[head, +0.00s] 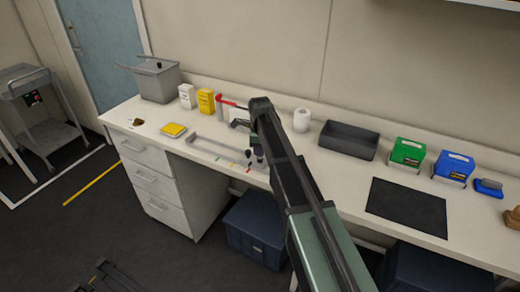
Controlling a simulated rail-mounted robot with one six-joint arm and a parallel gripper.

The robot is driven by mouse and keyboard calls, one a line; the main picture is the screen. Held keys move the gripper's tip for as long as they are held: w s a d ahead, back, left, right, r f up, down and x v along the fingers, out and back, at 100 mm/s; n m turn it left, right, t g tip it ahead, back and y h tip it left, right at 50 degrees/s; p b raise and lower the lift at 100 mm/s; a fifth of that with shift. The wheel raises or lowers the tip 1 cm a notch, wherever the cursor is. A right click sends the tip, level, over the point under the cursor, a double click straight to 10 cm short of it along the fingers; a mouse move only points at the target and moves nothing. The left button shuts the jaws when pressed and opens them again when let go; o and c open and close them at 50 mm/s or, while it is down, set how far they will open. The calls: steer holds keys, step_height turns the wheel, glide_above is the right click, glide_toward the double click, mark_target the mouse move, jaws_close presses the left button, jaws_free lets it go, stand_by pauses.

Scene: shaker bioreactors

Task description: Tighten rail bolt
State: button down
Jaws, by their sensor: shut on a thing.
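A light grey rail-like bar (213,147) lies along the front of the white bench, left of my arm. My gripper (257,158) hangs down at the bar's right end, close to the bench top, and is partly hidden by my arm. It is shut on a small dark thing, too small here to identify. Another small dark piece (247,154) shows just left of it. Small coloured marks (236,162) show on the bench by the bar. I cannot make out a bolt, nor tell whether the gripper touches the bar.
Behind the bar are a red-framed tool (230,101), yellow box (205,101), white box (187,96) and grey bin (157,80). A yellow pad (173,130) lies left. A white roll (302,119), dark tray (348,140), black mat (406,207), green box (407,153) and blue box (453,166) are right.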

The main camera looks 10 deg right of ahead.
steer(key=m, duration=0.3)
steer(key=shift+m, duration=0.3)
steer(key=c, duration=1)
jaws_free()
steer(key=shift+w+f, duration=0.1)
step_height(320, 180, up, 11)
steer(key=p, duration=1.1)
steer(key=shift+f, duration=0.1)
